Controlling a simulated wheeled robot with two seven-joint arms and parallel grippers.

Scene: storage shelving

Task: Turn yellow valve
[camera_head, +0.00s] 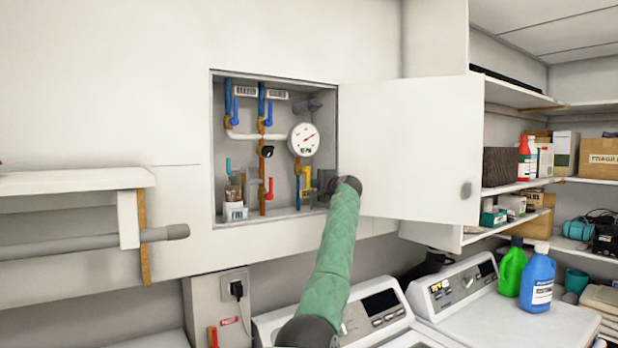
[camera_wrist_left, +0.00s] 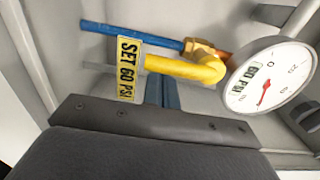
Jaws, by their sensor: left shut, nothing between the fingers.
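The yellow valve (camera_head: 307,183) is in the open wall box (camera_head: 276,82), low on the right below the round gauge (camera_head: 304,139). In the left wrist view the yellow valve (camera_wrist_left: 188,68) is a bent yellow piece beside a "SET 60 PSI" tag (camera_wrist_left: 129,68) and the gauge (camera_wrist_left: 268,76). My left gripper (camera_head: 320,183) is inside the box's lower right, just right of the yellow valve. It is shut and empty; whether it touches the valve I cannot tell. My right gripper is out of view.
The white box door (camera_head: 412,145) stands open on the right, near my left wrist. Blue handles (camera_head: 236,112), a red handle (camera_head: 268,190) and pipes crowd the box. Washing machines (camera_head: 375,310) stand below; shelves (camera_head: 520,187) hold goods at right.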

